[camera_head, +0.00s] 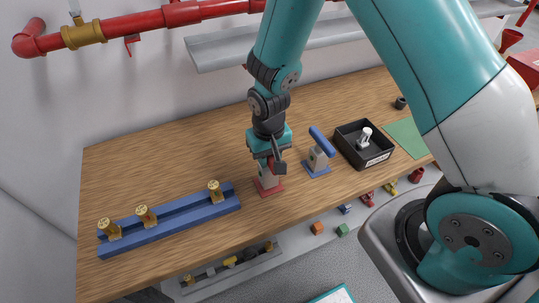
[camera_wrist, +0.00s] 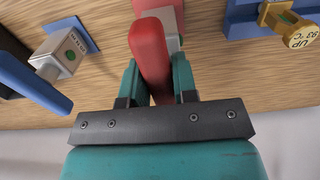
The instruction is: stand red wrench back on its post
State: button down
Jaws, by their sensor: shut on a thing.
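The red wrench (camera_wrist: 150,55) is between the two fingers of my gripper (camera_wrist: 160,85) in the wrist view, and the fingers are shut on it. In the head view my gripper (camera_head: 271,160) is over the red-based post (camera_head: 269,185), near the front edge of the table. The wrench is mostly hidden there by the gripper. In the wrist view the pale post (camera_wrist: 172,42) shows just behind the wrench; I cannot tell whether the wrench is seated on it.
A blue wrench (camera_head: 321,141) rests on its blue-based post (camera_head: 318,160) close to the right. A black tray (camera_head: 378,158) with a white part stands farther right. A blue rail (camera_head: 170,223) with brass valves is at left. The table behind is clear.

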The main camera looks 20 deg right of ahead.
jog(key=shift+f+b, duration=0.45)
jog(key=shift+f, duration=0.2)
jog(key=c, duration=0.8)
grip_release()
notch_tip(320, 180, up, 18)
jog(key=shift+f+b, duration=0.25)
jog(key=shift+b, duration=0.4)
jog(key=s+a+r+n+y, duration=0.1)
jog(key=s+r+n, duration=0.1)
jog(key=s, duration=0.4)
jog(key=s+a+r+n+y, duration=0.1)
jog(key=s+a+r+n, duration=0.1)
jog(key=s, duration=0.4)
jog(key=s+a+r+n+y, duration=0.1)
jog(key=s+r+n+y, duration=0.1)
jog(key=s, duration=0.4)
notch_tip(320, 180, up, 2)
jog(key=shift+a+r+n, duration=0.15)
jog(key=shift+r+n, duration=0.05)
jog(key=shift+n, duration=0.4)
